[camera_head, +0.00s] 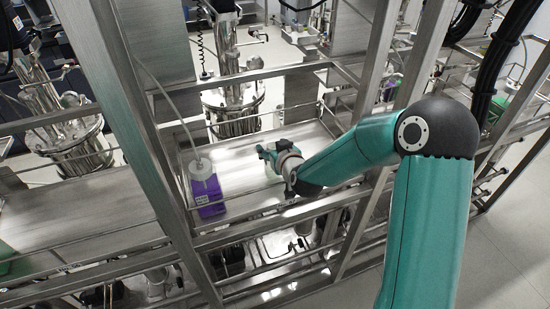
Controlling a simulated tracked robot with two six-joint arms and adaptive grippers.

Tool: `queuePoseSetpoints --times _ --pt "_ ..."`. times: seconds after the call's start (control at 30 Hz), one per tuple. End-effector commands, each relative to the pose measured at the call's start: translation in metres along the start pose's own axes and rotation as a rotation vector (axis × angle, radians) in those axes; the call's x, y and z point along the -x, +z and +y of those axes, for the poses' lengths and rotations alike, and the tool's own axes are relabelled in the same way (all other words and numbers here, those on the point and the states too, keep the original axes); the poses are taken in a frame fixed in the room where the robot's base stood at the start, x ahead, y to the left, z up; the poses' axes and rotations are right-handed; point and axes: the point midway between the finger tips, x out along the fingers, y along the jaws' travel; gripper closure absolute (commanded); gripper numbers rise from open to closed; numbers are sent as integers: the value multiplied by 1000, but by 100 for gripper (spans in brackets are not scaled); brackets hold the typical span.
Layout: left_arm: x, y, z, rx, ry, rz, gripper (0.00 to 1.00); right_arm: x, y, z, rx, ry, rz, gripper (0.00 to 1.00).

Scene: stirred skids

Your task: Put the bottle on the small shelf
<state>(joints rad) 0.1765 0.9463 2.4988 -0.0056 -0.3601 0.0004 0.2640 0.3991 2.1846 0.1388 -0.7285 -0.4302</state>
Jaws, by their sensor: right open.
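My right gripper (265,154) is open, at the end of the teal arm that comes in from the right. It is over the metal shelf (238,176), which has thin rails around its edges. A small pale object (272,172), perhaps a bottle, shows just below the gripper and is mostly hidden by it; I cannot tell whether they touch. A white container (202,168) with a thin tube from its top stands at the shelf's left end, behind a purple box (207,198). The gripper is to the right of both. My left gripper is not in view.
Slanted steel posts (142,130) rise left and right of the shelf. Steel vessels (232,112) stand behind it. Pipes and fittings (290,250) sit below. The shelf is bare between the white container and the gripper.

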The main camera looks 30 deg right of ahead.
Motion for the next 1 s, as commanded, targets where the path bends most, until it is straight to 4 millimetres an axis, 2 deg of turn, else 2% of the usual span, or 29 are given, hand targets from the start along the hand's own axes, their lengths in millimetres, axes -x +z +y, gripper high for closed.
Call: queuePoseSetpoints --times 0.3,0.6,0.7,1.0 --pt "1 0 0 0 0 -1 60 -6 0 0 1 -1 1 37" --pt "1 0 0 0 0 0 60 -6 0 0 1 -1 0 87" --pt "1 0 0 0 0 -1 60 -6 1 0 1 -1 0 100" --pt "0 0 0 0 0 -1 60 -5 0 0 0 0 -1 100"
